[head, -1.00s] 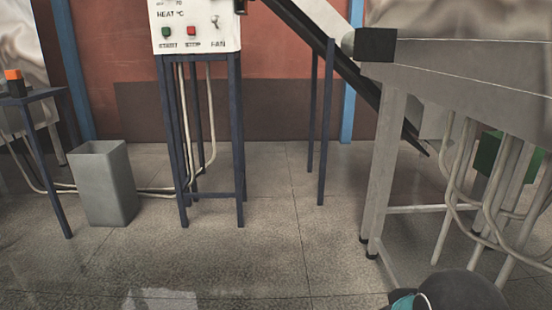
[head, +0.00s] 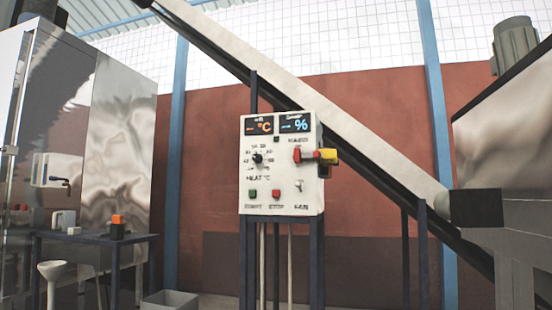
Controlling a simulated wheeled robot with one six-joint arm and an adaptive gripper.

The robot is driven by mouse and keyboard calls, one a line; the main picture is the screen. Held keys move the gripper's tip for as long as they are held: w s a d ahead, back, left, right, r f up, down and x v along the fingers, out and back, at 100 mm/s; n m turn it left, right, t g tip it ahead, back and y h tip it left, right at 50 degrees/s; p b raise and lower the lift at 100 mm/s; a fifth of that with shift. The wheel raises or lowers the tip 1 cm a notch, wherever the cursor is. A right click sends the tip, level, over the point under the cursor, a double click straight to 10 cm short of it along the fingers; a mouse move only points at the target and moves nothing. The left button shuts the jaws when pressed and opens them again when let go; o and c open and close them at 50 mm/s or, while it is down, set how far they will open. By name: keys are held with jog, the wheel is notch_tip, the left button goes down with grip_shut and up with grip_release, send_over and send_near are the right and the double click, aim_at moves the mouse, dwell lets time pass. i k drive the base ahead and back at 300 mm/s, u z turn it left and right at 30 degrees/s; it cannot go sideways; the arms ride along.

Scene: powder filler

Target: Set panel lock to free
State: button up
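The white control panel (head: 281,180) stands on dark blue legs in the middle of the head view. It has two small displays, a black knob (head: 258,158), a green button (head: 252,193), a red button (head: 276,193) and a toggle switch (head: 299,187). At its upper right is a red handle-like part (head: 297,154), and beside it a yellow and red part (head: 327,156) sticks out past the panel's right edge. I cannot tell which of these is the panel lock, or its setting. My gripper is not in view.
A sloping conveyor (head: 330,110) runs behind the panel. On the left are a shiny metal cabinet (head: 120,130) and a blue table (head: 80,237) with small items. A grey bin (head: 170,302) stands at lower left. A grey machine (head: 510,190) fills the right edge.

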aim_at(316, 154)
jog(key=u, duration=0.05)
jog(key=i, duration=1.65)
jog(key=z, duration=0.9)
jog(key=i, duration=0.35)
jog(key=z, duration=0.05)
